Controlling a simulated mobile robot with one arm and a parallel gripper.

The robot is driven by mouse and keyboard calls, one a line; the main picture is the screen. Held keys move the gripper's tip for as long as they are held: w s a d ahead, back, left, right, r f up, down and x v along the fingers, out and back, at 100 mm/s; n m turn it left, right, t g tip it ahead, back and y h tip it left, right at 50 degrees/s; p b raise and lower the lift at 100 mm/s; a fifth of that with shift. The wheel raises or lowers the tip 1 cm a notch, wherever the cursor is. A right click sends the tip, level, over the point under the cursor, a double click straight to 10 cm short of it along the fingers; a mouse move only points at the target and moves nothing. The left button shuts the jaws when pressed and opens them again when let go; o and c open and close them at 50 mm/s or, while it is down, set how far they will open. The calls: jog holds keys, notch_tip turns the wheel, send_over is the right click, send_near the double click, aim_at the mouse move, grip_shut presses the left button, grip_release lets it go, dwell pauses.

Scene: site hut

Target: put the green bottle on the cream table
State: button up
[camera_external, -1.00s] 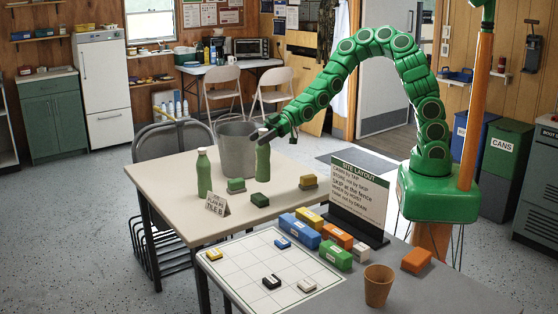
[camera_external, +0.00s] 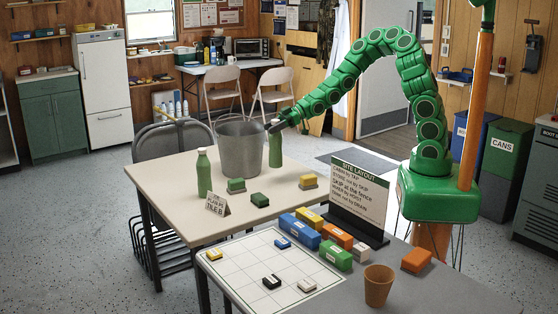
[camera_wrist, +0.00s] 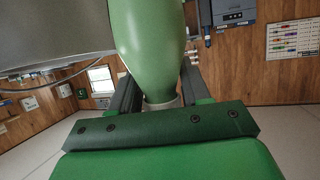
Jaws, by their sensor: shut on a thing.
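My gripper (camera_external: 274,126) is shut on the neck of a green bottle (camera_external: 276,147), which hangs upright at the far side of the cream table (camera_external: 175,185), just right of the grey bucket. I cannot tell whether its base touches the tabletop. In the wrist view the held bottle (camera_wrist: 150,45) fills the upper middle, with its neck between the two fingers (camera_wrist: 160,88). A second green bottle (camera_external: 204,175) stands upright on the left part of the cream table.
The grey bucket (camera_external: 236,148) stands close to the held bottle. Small blocks (camera_external: 260,200) and a sign card (camera_external: 215,205) are on the cream table. A grey table in front holds a grid sheet (camera_external: 240,262), bricks, a site-layout sign (camera_external: 362,190) and a brown cup (camera_external: 378,287).

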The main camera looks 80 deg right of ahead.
aim_at(273, 143)
jog(key=shift+f, duration=3.7)
jog(key=o, duration=1.3)
jog(key=shift+r, duration=0.1)
